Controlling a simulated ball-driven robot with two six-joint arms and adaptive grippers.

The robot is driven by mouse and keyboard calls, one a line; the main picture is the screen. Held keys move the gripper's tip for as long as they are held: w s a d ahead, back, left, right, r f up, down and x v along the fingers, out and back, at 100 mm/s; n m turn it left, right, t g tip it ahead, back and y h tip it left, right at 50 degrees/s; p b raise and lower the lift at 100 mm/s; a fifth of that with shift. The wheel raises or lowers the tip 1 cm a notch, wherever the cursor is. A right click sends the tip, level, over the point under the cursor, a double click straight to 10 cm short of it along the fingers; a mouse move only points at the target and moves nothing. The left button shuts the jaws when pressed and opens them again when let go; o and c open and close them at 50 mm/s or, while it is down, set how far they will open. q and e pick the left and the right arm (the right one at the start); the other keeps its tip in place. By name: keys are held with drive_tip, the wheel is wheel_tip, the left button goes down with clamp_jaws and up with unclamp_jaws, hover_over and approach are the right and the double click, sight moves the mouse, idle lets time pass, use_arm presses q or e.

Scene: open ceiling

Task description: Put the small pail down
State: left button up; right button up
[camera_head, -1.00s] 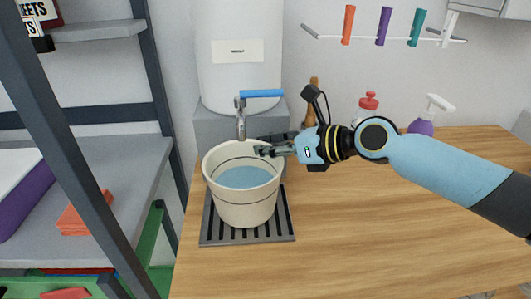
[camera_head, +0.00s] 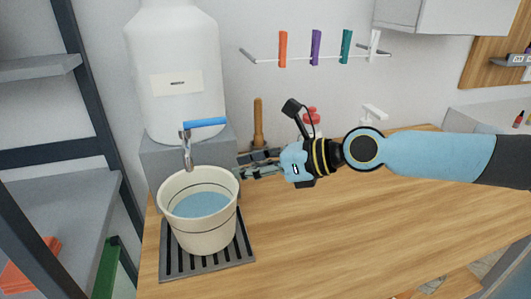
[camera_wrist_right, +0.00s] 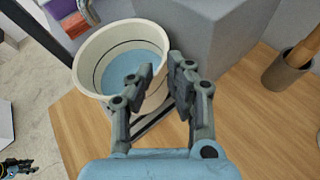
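The small pail (camera_head: 203,228) is cream with dark bands and holds blue water. It stands upright on a dark slotted drip grate (camera_head: 240,255) beneath the tap. In the right wrist view the pail (camera_wrist_right: 88,52) is behind and left of my fingers. My right gripper (camera_head: 250,165) is just right of the pail's rim, close to it. Its fingers (camera_wrist_right: 161,78) are apart with nothing between them. A small dark gripper-like part at the bottom left of the right wrist view looks like my left gripper (camera_wrist_right: 17,167); its fingers are too small to read.
A white water tank (camera_head: 180,55) with a blue-handled tap (camera_head: 203,123) stands on a grey block behind the pail. A wooden-handled tool (camera_head: 258,120) stands beyond my right gripper. Shelving (camera_head: 60,200) is at the left. The wooden counter (camera_head: 340,230) is clear at the right.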

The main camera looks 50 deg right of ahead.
drive_tip(key=shift+v, duration=2.35)
